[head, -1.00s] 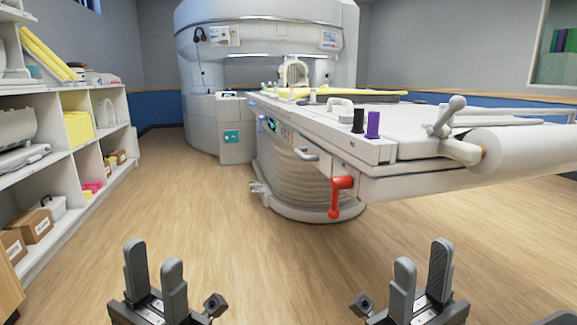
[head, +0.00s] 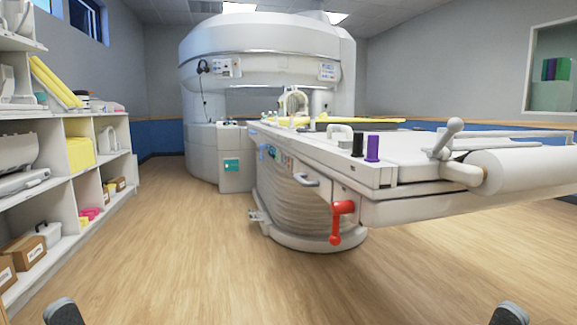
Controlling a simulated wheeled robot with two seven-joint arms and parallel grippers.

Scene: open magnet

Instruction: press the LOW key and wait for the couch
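The white couch (head: 345,186) reaches from the open magnet (head: 265,75) toward the right. A small coloured key panel (head: 276,154) is on the couch's near side, close to the magnet. Its key labels are too small to read, so I cannot tell which key is LOW. One fingertip of my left gripper (head: 65,313) shows at the bottom left edge. One fingertip of my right gripper (head: 509,314) shows at the bottom right. The rest of both grippers is out of frame. Both are well apart from the panel.
A red handle (head: 339,222) hangs from the couch's near side. White shelves (head: 66,206) with boxes line the left wall. A white paper roll (head: 525,173) juts out at the right. The wooden floor (head: 200,260) ahead is clear.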

